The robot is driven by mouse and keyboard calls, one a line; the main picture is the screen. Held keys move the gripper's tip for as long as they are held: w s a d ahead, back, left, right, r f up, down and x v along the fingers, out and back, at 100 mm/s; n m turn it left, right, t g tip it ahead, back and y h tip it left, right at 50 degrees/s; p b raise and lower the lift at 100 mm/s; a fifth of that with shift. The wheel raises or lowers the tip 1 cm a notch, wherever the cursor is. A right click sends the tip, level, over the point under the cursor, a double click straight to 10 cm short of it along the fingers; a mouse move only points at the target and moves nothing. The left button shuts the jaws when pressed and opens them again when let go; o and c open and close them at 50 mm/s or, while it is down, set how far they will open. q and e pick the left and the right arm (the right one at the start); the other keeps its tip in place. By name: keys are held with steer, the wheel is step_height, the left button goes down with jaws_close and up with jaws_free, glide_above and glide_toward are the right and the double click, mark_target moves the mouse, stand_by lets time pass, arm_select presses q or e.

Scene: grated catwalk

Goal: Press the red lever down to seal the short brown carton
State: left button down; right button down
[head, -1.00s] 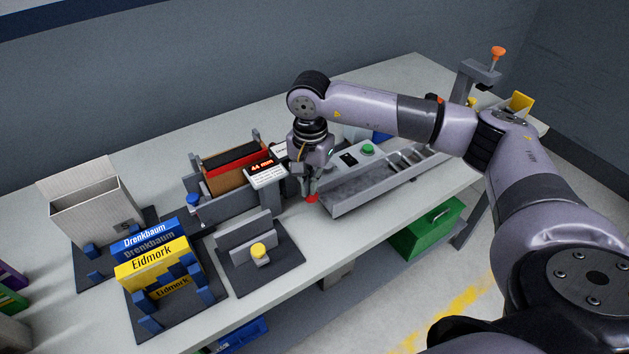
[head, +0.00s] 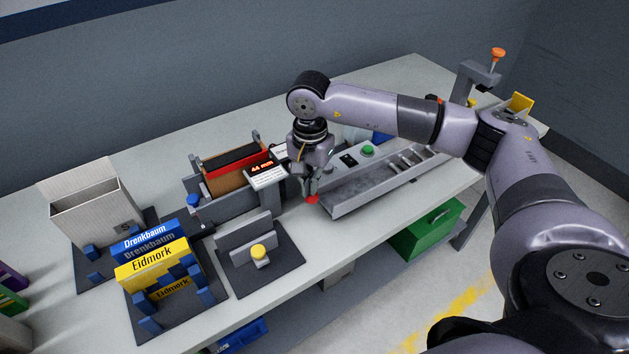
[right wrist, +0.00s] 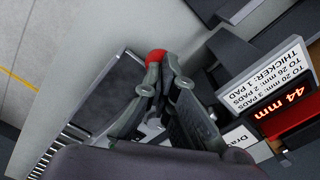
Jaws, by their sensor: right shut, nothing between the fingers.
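The red lever's round knob (head: 311,200) shows at the left end of a grey trough unit, right under my right gripper (head: 311,189). In the right wrist view the red knob (right wrist: 156,56) is at the tips of my shut right gripper (right wrist: 160,68). The fingers are at or against it, with nothing between them; exact contact is hard to tell. The brown carton (head: 225,183) stands in a grey fixture left of the gripper, with a red and black item in its top. The lever's arm is mostly hidden by my gripper. My left gripper is out of view.
A small display (head: 265,172) stands between the carton and my gripper; it reads 44 mm in the wrist view. A grey trough (head: 375,187) lies to the right. A yellow-knobbed fixture (head: 258,252), blue and yellow boxes (head: 150,262) and an open white carton (head: 90,213) are left.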

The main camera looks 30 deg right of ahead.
step_height(320, 180, up, 13)
steer(key=p, duration=0.6)
steer(key=shift+f, duration=0.15)
stand_by(0.4)
stand_by(0.4)
